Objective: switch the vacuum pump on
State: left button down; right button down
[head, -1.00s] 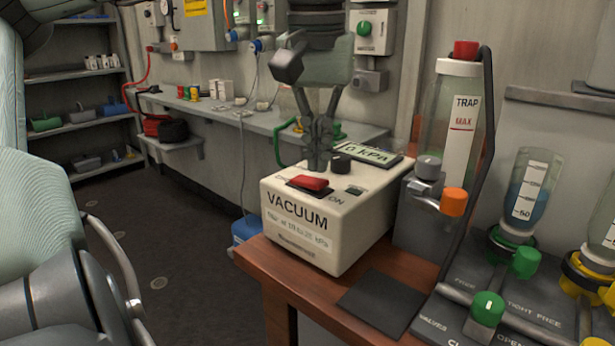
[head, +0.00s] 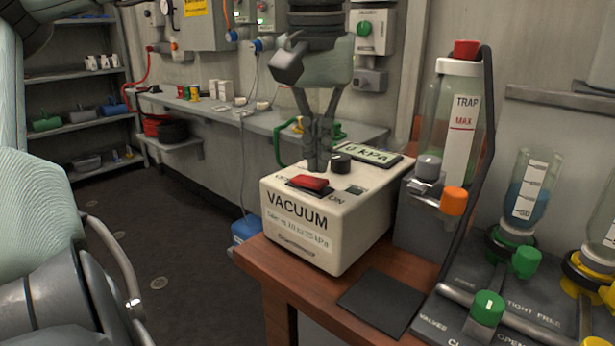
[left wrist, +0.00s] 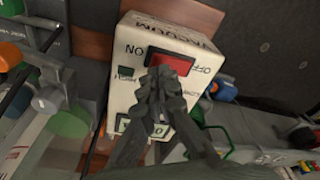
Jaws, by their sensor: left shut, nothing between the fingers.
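The vacuum pump (head: 318,240) is a cream box on the wooden bench, lettered VACUUM. Its red rocker switch (head: 312,183) lies on top between the OFF and ON labels; I cannot tell which side is pressed. A small dark green window (head: 355,190) looks unlit, and the display (head: 368,157) reads 0 kPa. My left gripper (head: 319,166) is shut and empty, pointing down just behind the switch. In the left wrist view its fingertips (left wrist: 170,72) overlap the edge of the red switch (left wrist: 170,60); contact is unclear. My right gripper is not in view.
A black knob (head: 341,163) sits on the pump close to my fingers. The trap bottle (head: 461,120) with an orange knob stands to the right, beside a valve panel (head: 470,325). A dark mat (head: 381,304) lies on the bench in front, otherwise bare.

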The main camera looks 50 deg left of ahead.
aim_at(318, 181)
pick_arm(q)
jog(key=shift+f+b, duration=0.6)
jog(key=shift+f, duration=0.4)
dwell(0.3)
jog(key=shift+r+p, duration=1.3)
jog(key=shift+r, duration=0.15)
notch_tip(318, 181, up, 2)
jog(key=shift+r, duration=1.1)
